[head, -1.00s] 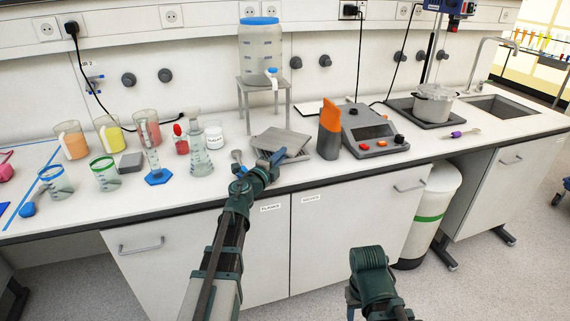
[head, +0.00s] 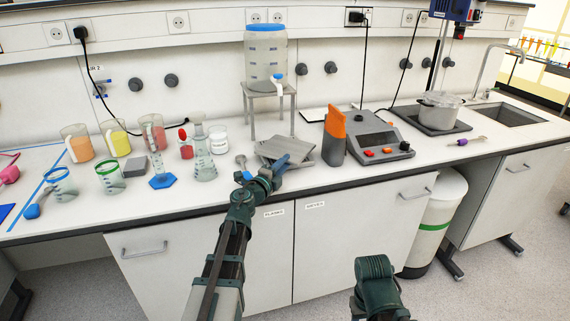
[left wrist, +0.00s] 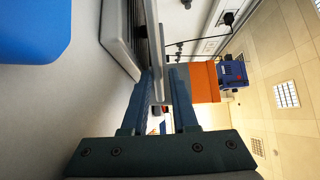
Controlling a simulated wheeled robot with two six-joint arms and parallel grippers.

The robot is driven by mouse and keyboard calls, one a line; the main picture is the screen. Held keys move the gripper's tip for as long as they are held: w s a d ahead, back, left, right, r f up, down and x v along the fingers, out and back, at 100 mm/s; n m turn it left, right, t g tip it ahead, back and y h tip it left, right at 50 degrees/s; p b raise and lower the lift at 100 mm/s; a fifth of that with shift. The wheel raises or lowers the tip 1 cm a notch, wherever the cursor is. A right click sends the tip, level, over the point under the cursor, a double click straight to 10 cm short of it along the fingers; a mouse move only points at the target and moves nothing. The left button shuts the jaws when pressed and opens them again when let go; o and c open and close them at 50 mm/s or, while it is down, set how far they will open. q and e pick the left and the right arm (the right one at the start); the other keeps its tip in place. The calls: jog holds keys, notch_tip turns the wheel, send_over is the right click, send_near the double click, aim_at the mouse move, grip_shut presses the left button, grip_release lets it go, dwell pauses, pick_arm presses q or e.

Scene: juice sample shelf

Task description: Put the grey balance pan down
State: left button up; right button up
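The grey balance pan (head: 289,147) is a flat square plate, tilted over a grey slab-like base (head: 302,162) on the counter. My left gripper (head: 281,166) is at its front edge, with blue fingers. In the left wrist view, the pan (left wrist: 157,38) is a thin pale strip running between the fingertips (left wrist: 162,76), which look closed on it. The base (left wrist: 118,32) is close beside the pan there; I cannot tell whether they touch. Part of my right arm is at the bottom of the head view; its gripper is out of sight.
A grey-and-orange holder (head: 335,136) and a grey instrument (head: 372,135) stand right of the pan. A flask (head: 203,160), a blue-footed cylinder (head: 161,178) and several beakers stand left. A stool (head: 268,91) bearing a water container (head: 265,52) is behind.

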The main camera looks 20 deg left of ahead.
pick_arm(q)
jog(key=s+a, duration=0.2)
jog(key=s, duration=0.9)
jog(key=shift+a, duration=0.1)
